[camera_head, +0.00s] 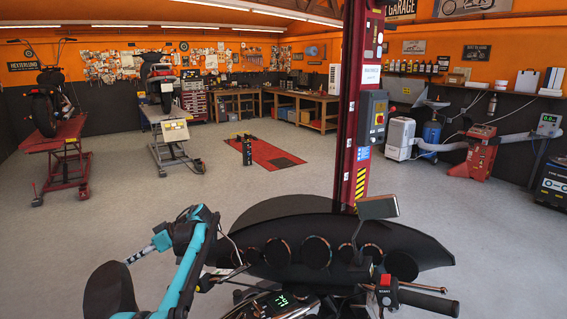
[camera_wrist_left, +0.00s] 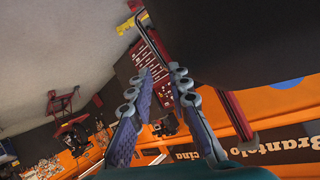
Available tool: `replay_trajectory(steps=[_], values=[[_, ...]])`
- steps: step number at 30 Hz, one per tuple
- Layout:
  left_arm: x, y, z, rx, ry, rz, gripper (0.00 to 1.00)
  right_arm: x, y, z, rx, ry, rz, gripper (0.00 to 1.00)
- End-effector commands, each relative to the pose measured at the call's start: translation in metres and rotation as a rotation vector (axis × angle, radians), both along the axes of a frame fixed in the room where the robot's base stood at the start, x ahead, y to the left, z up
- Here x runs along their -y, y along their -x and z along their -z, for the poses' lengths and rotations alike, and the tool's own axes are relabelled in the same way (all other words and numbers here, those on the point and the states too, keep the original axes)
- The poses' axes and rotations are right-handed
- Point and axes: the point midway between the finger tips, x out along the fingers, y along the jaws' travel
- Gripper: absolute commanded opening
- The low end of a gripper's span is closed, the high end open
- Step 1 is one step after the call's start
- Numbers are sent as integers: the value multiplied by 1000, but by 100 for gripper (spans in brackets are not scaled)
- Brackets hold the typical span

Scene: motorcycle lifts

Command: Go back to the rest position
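My left arm's teal links rise from the bottom of the head view and bend over at a dark joint. My left gripper (camera_head: 132,258) points left there, above a black rounded part (camera_head: 110,291). In the left wrist view the two fingers (camera_wrist_left: 162,75) stand apart with nothing between them. A big black surface (camera_wrist_left: 245,45) fills the upper right, beside the fingers; I cannot tell whether it touches them. My right gripper is in neither view.
A motorcycle with a black fairing (camera_head: 290,235), a mirror (camera_head: 377,207) and a right handlebar grip (camera_head: 428,302) is close in front. A red lift column (camera_head: 355,120) stands behind it. Motorcycle lifts (camera_head: 62,150) are further left. The grey floor (camera_head: 140,215) between is clear.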

Motion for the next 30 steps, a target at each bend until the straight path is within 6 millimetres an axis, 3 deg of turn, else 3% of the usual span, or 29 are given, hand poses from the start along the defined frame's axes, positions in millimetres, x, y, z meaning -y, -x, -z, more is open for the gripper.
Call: replay_trajectory(steps=[8,16,20,27,30], values=[[75,36,-22,-118,195,405,18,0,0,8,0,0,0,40],[161,114,-12,-193,332,863,18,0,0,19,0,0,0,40],[190,168,12,-198,394,1032,18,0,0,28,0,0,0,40],[235,269,82,-154,497,1279,18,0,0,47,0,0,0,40],[251,299,109,-126,520,1359,18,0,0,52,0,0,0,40]])
